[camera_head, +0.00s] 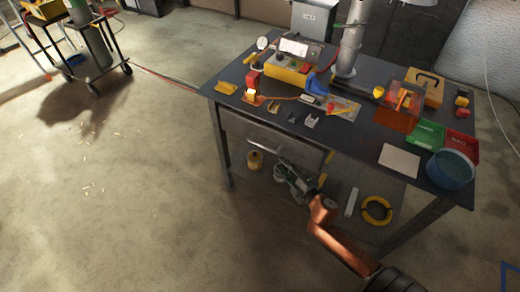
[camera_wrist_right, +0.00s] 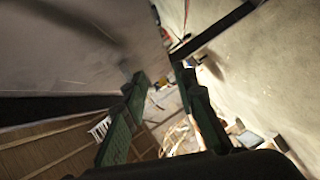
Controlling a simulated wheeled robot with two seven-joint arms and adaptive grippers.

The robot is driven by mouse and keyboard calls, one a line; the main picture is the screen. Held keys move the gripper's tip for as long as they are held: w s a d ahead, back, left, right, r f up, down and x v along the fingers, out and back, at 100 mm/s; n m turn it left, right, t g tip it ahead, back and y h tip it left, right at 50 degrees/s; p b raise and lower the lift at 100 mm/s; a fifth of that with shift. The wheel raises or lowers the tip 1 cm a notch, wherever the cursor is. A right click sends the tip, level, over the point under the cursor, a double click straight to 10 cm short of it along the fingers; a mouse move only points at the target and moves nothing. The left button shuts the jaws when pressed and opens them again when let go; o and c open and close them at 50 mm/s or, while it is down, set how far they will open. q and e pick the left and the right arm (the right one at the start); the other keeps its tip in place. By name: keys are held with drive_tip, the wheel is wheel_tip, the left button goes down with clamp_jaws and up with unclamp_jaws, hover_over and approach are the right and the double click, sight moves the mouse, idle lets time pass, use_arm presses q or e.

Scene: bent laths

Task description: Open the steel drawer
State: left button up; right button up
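The steel drawer (camera_head: 262,132) is under the left part of the dark workbench top, and its grey front looks flush with the frame. A pale bar-like handle (camera_head: 268,146) shows low on the front. My right gripper (camera_head: 282,168) is just below and in front of the drawer, close to the handle; I cannot tell whether it touches. In the right wrist view its two green-padded fingers (camera_wrist_right: 161,80) are apart with a gap between them, and nothing is clearly held. A large grey surface fills the upper left there. My left gripper is not in view.
The workbench top (camera_head: 352,134) carries a yellow device (camera_head: 288,72), an orange bin (camera_head: 398,112), green and red trays and a blue bowl (camera_head: 450,170). A yellow ring (camera_head: 376,210) lies on the lower shelf. A cart (camera_head: 95,50) stands far left. The floor before the drawer is clear.

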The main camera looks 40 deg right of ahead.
sight(264, 147)
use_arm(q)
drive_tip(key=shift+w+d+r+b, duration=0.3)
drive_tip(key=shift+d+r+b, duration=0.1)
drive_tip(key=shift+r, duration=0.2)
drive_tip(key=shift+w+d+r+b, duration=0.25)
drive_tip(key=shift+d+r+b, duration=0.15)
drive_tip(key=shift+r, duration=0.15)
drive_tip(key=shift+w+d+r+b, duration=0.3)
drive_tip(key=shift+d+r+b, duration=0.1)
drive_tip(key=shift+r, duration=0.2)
use_arm(e)
drive_tip(key=shift+w+a+r+n+t+y, duration=0.25)
drive_tip(key=shift+w+r+n, duration=0.3)
drive_tip(key=shift+w, duration=1.2)
drive_tip(key=shift+w+a+r+n+t+y, duration=0.15)
drive_tip(key=shift+w+a+r+n+y, duration=0.25)
drive_tip(key=shift+w, duration=1.35)
drive_tip(key=shift+w+a+r+n+t+y, duration=0.25)
drive_tip(key=shift+w+r+n, duration=0.4)
drive_tip(key=shift+w, duration=1.1)
drive_tip(key=shift+c, duration=0.4)
clamp_jaws()
